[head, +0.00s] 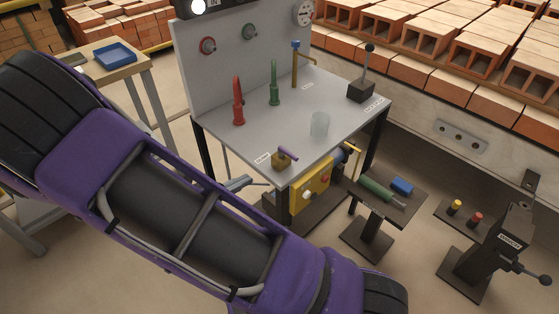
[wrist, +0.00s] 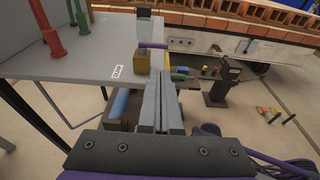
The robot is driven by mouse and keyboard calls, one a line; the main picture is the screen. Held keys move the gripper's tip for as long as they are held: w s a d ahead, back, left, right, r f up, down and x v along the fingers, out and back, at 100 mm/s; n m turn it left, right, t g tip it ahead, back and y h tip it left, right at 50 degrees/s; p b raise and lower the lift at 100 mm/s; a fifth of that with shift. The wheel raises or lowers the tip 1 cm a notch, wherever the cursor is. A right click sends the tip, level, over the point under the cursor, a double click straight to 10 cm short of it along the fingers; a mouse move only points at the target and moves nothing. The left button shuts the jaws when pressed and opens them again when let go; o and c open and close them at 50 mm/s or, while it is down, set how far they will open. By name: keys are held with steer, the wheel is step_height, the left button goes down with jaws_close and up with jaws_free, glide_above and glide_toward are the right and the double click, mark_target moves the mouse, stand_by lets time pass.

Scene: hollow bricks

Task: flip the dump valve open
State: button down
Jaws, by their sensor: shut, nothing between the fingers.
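The dump valve appears to be the small brass block (head: 281,162) with a purple lever (head: 288,153), at the front corner of the grey table. The label beside it is too small to read surely. In the wrist view the brass block (wrist: 142,62) stands at the table edge, with its purple lever (wrist: 153,45) lying roughly level and pointing right. My gripper (wrist: 161,78) is shut and empty, its fingers just short of the block and lever, apart from them as far as I can tell. In the head view my gripper (head: 242,183) shows partly past my purple arm, left of and below the valve.
On the table (head: 215,125) stand a red post (head: 238,105), a green post (head: 274,88), a brass pipe (head: 295,65), a clear cup (head: 320,124) and a black lever box (head: 361,90). A yellow box (head: 311,187) sits below the table edge. A side stand (head: 385,207) is right.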

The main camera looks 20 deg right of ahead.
mark_target(288, 155)
steer(key=b+x, duration=0.1)
steer(key=x, duration=1.3)
